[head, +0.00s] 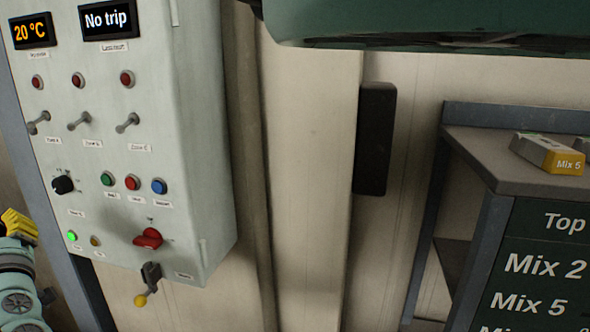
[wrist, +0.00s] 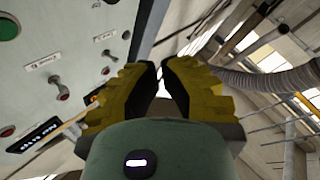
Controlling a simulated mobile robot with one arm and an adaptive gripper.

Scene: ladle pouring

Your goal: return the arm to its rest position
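My gripper (wrist: 159,66) has yellow fingers with dark inner pads. In the wrist view its fingertips come almost together, with a narrow gap and nothing seen held between them. In the head view, part of my gripper (head: 18,226) and my arm shows at the lower left edge, to the left of and below the control cabinet.
A pale control cabinet (head: 205,150) with switches, buttons, a red knob and a yellow-tipped lever stands close to my arm. A bench (head: 480,160) at the right carries a box marked Mix 5 (head: 550,152). A ribbed hose (wrist: 270,82) shows at right in the wrist view.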

